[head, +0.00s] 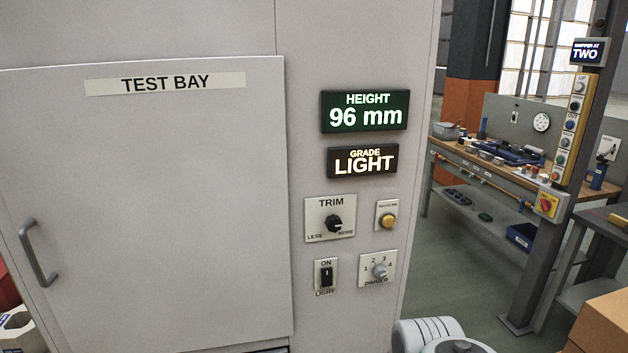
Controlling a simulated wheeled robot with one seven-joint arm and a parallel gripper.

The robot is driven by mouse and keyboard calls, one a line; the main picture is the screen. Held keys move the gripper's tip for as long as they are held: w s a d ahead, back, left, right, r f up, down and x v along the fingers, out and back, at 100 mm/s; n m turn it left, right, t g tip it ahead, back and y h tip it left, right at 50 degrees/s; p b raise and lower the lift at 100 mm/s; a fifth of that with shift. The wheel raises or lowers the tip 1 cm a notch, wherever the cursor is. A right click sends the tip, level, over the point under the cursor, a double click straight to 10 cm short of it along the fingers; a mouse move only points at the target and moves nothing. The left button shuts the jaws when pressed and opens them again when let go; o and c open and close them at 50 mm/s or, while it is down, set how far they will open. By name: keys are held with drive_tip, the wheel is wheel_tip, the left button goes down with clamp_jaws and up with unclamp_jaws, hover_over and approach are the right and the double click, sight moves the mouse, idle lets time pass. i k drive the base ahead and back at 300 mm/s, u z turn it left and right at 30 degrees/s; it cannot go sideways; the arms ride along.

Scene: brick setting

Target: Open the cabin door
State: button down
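The cabin door (160,200) is a large pale grey panel with a "TEST BAY" label (165,83) near its top, in the head view. It looks shut against the pale grey cabin front. A grey bar handle (38,253) is fixed upright near the door's left edge. The lower left part of the door runs close to the picture's bottom edge. My gripper is out of view; only a white and grey part of my own body shows at the bottom, right of the cabin.
Right of the door are a "96 mm" height display (365,111), a "LIGHT" grade display (363,161), a trim knob (333,223), a yellow button (389,221), a light switch (326,277) and a dimmer (379,270). A workbench (470,155) stands behind. A cardboard box (603,325) is lower right.

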sight(147, 201)
drive_tip(key=u, duration=2.8)
drive_tip(key=i, duration=0.55)
drive_tip(key=u, duration=0.4)
